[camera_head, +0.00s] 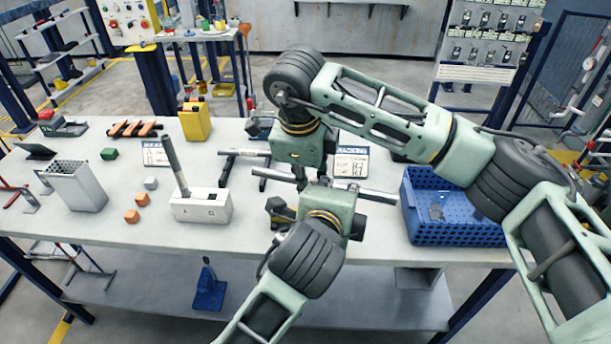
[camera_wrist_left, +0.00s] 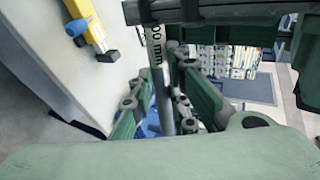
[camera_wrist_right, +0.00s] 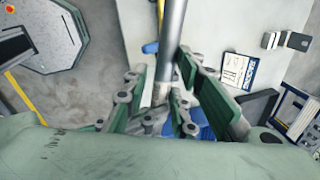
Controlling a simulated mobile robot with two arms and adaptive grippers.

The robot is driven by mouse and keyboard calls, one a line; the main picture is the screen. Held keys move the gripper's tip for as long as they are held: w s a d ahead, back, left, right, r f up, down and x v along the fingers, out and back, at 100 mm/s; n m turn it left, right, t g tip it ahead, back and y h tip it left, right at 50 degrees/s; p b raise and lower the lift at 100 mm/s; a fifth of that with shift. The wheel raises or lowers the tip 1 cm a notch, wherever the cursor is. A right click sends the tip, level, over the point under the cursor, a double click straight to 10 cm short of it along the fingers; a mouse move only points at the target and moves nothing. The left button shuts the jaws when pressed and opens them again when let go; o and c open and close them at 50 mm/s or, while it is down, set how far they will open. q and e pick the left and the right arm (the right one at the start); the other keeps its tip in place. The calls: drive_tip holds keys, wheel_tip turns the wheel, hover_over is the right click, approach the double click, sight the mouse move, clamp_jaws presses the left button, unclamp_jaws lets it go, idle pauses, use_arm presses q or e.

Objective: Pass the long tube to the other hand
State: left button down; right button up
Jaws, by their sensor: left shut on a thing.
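The long tube (camera_head: 380,196) is a grey rod held roughly level above the table, its middle hidden by my grippers in the head view. My left gripper (camera_wrist_left: 162,92) is shut on it; a "00 mm" marking shows on the tube (camera_wrist_left: 158,45) in the left wrist view. My right gripper (camera_wrist_right: 164,85) is at the same tube, to one side of my left gripper. In the right wrist view the tube (camera_wrist_right: 172,45) runs between its spread fingers, with a small gap visible.
A white block (camera_head: 202,206) marked A and B holds an upright dark rod (camera_head: 176,166). A blue crate (camera_head: 455,232) stands at the right, a grey slotted bin (camera_head: 75,187) at the left. Small orange blocks (camera_head: 131,216) lie between. A label card (camera_head: 350,163) stands behind my grippers.

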use_arm(q)
drive_tip(key=shift+w+r, duration=0.1)
use_arm(e)
drive_tip(key=shift+s+a, duration=0.15)
drive_tip(key=shift+s, duration=0.05)
clamp_jaws()
use_arm(q)
drive_tip(key=c, duration=1.6)
unclamp_jaws()
use_arm(e)
drive_tip(key=shift+w, duration=0.1)
